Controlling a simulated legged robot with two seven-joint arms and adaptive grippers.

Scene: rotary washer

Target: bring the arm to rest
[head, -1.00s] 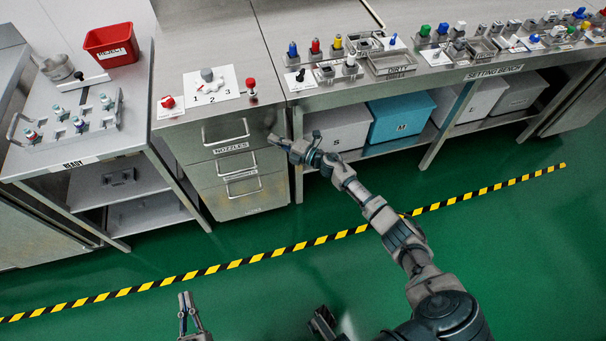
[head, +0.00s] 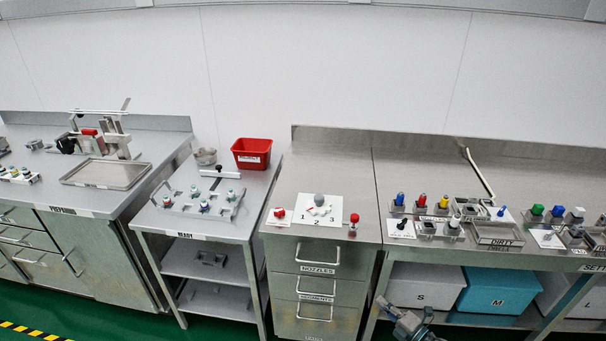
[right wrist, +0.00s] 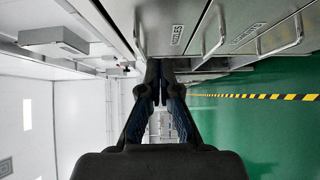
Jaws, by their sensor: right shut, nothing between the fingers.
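My right gripper (head: 382,302) shows at the bottom edge of the head view, in front of the steel bench near the drawer cabinet (head: 317,258) and the S bin (head: 421,285). Most of my right arm is out of the picture. In the right wrist view the gripper's two dark fingers (right wrist: 157,84) are together with nothing between them. Drawer fronts with bar handles (right wrist: 213,30) show beyond and above the fingers there. My left gripper is in neither present view.
The ready table (head: 197,222) stands left of the cabinet, with a red reject bin (head: 252,153) at its back. A selector panel and red knob (head: 353,220) sit on the cabinet top. A blue M bin (head: 503,288) is under the right bench. Green floor (right wrist: 270,125) lies open at right.

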